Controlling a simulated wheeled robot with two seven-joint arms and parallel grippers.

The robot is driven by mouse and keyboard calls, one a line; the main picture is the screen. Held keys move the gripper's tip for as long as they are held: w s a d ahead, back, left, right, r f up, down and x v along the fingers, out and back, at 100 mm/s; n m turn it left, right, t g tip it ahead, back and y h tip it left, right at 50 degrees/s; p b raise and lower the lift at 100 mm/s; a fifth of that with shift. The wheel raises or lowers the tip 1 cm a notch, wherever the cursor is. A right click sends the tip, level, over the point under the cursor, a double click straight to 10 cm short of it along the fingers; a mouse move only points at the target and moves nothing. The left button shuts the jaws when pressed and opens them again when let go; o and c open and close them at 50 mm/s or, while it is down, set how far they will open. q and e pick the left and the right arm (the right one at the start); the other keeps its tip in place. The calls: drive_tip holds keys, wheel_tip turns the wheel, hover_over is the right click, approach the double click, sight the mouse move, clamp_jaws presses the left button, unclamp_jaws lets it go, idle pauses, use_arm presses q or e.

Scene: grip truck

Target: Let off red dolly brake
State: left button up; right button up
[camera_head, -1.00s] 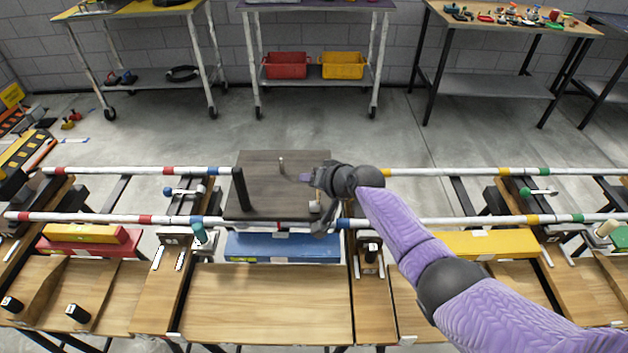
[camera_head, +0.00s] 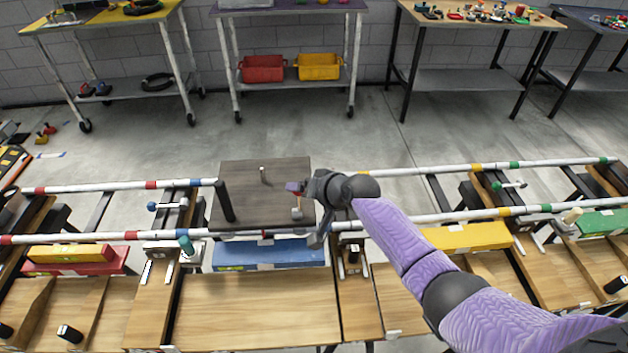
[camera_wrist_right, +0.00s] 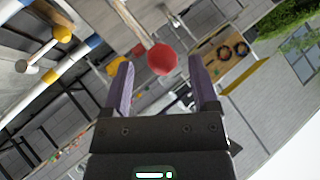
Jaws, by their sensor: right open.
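In the right wrist view a red ball knob (camera_wrist_right: 162,59) on a pale rod shows between the two purple fingertips of my right gripper (camera_wrist_right: 161,68). The fingers are apart, with a gap visible on both sides of the knob. In the head view my right gripper (camera_head: 295,188) is at the right edge of a dark board (camera_head: 240,185) lying over the rails, and the red knob is hard to make out there. Whether the knob lies fully between the fingers in depth, I cannot tell. My left gripper is not in view.
White banded rails (camera_head: 100,186) run across the scene. Other levers have a blue knob (camera_head: 151,206), a teal knob (camera_head: 186,243) and a green knob (camera_head: 496,186). A dark post (camera_head: 225,201) stands on the board. Wooden benches (camera_head: 260,305) are in front; grey floor lies behind.

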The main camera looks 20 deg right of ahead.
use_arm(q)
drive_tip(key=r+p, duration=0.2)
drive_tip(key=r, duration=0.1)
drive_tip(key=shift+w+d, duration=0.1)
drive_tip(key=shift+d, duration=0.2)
use_arm(e)
drive_tip(key=v, duration=0.5)
drive_tip(key=shift+s+r, duration=0.1)
drive_tip(key=shift+s, duration=0.1)
